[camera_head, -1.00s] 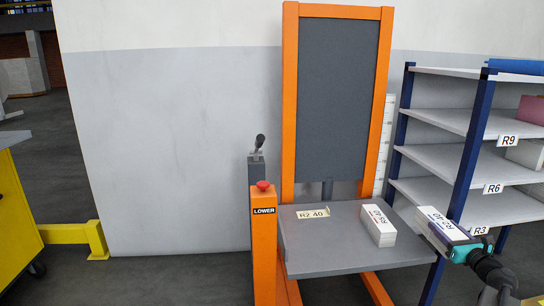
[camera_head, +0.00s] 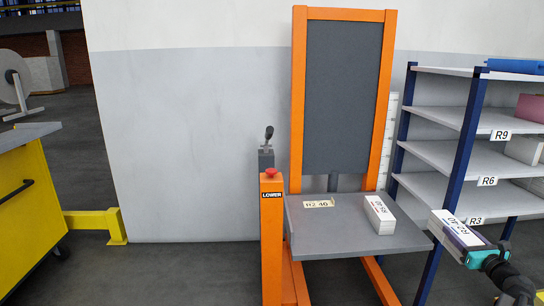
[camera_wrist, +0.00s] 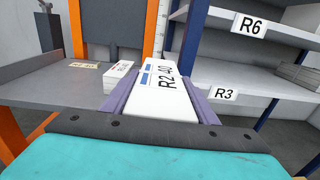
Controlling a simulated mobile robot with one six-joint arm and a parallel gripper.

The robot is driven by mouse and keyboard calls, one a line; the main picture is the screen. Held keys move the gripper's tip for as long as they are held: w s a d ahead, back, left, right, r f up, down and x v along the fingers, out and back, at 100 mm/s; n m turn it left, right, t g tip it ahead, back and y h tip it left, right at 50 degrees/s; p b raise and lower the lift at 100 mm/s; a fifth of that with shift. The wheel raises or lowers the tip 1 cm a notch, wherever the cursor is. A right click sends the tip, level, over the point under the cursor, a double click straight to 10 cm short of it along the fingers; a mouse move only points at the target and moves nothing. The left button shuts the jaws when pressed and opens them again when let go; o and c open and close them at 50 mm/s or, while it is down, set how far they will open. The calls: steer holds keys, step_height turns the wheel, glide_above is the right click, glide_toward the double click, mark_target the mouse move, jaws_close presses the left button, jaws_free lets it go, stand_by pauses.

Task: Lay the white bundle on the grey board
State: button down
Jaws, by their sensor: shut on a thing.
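My gripper (camera_head: 463,246) is shut on a white bundle (camera_head: 456,229) marked R2-40, held out to the right of the lift stand's platform. In the wrist view the same bundle (camera_wrist: 167,88) sits between the purple jaws (camera_wrist: 165,100). The grey board (camera_head: 340,238) is the flat platform of the orange stand. Another white bundle (camera_head: 380,214), marked R5-40, lies on its right part. A small label (camera_head: 319,204) reading R2 40 lies at its left back; both also show in the wrist view.
A blue-framed shelf rack (camera_head: 440,190) with labels R9, R6 and R3 stands close on the right. An orange post (camera_head: 272,235) with a red button and a lever stands at the platform's left. A yellow cabinet (camera_head: 30,210) is at far left. The platform's left and front are clear.

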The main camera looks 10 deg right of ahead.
steer(key=shift+s+r, duration=0.15)
steer(key=shift+s, duration=0.25)
steer(key=shift+w+a+n+y, duration=0.15)
steer(key=shift+w+a+y, duration=0.15)
steer(key=shift+a, duration=0.35)
steer(key=shift+w+a+n+y, duration=0.2)
steer(key=shift+w+a, duration=0.1)
steer(key=shift+a, duration=0.3)
steer(key=w+a+n+g+y, duration=0.1)
steer(key=w+a+n+y, duration=0.2)
steer(key=a, duration=1)
steer(key=w+a+n+g+y, duration=0.1)
steer(key=a+n+y, duration=0.3)
steer(key=a, duration=0.9)
steer(key=w+a+n+g+y, duration=0.15)
steer(key=a+y, duration=0.35)
steer(key=a, duration=0.8)
steer(key=s+a+n+g+y, duration=0.3)
steer(key=a+g+y, duration=0.1)
steer(key=a, duration=1)
step_height(320, 180, up, 19)
steer(key=p, duration=2.7)
steer(key=shift+s+a, duration=0.15)
steer(key=shift+a, duration=0.1)
steer(key=shift+s, duration=0.15)
